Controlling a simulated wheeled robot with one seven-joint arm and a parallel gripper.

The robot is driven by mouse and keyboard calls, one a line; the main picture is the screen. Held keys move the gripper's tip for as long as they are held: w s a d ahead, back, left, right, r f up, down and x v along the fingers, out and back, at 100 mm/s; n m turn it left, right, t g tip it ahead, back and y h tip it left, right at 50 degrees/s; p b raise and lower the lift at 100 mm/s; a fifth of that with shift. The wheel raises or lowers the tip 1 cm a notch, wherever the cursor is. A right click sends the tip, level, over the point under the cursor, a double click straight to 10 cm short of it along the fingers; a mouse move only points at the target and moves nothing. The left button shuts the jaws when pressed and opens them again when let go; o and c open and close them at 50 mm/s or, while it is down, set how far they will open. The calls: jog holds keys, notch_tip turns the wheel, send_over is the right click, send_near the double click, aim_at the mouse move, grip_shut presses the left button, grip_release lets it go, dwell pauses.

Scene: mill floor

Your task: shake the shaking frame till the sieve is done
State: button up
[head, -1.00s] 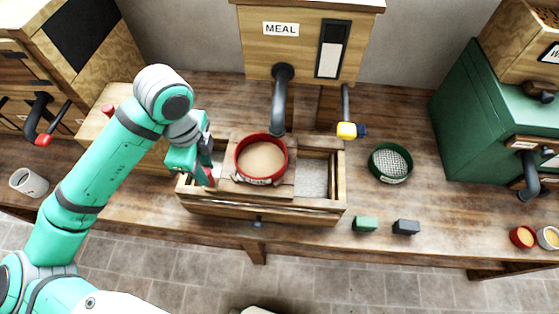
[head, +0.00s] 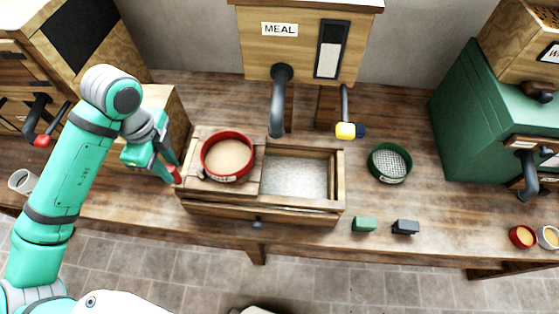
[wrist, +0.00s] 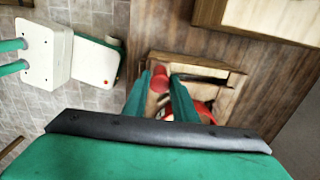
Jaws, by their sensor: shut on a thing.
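The red-rimmed sieve (head: 227,156) holds tan meal. It sits on the wooden shaking frame (head: 247,184), which lies over the left part of a wooden trough (head: 300,207). The trough's right part is open and shows pale, whitish stuff (head: 294,177) on its floor. My gripper (head: 172,172) is at the left end of the trough, shut on the frame's red handle (head: 177,177). In the wrist view, the red handle (wrist: 158,79) shows by my green fingers, which hide part of the sieve.
A green-rimmed sieve (head: 389,162) and two small blocks, green (head: 364,224) and dark (head: 405,227), lie to the right. Bench space between them is free.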

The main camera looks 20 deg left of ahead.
jog(key=shift+s+a, duration=0.1)
jog(key=shift+a, duration=0.35)
jog(key=shift+s+a, duration=0.2)
jog(key=shift+a, duration=0.5)
jog(key=o, duration=0.8)
jog(key=shift+w+a, duration=0.1)
jog(key=shift+o, duration=0.8)
jog(key=shift+s, duration=0.2)
notch_tip(320, 180, up, 9)
jog(key=shift+w, duration=0.15)
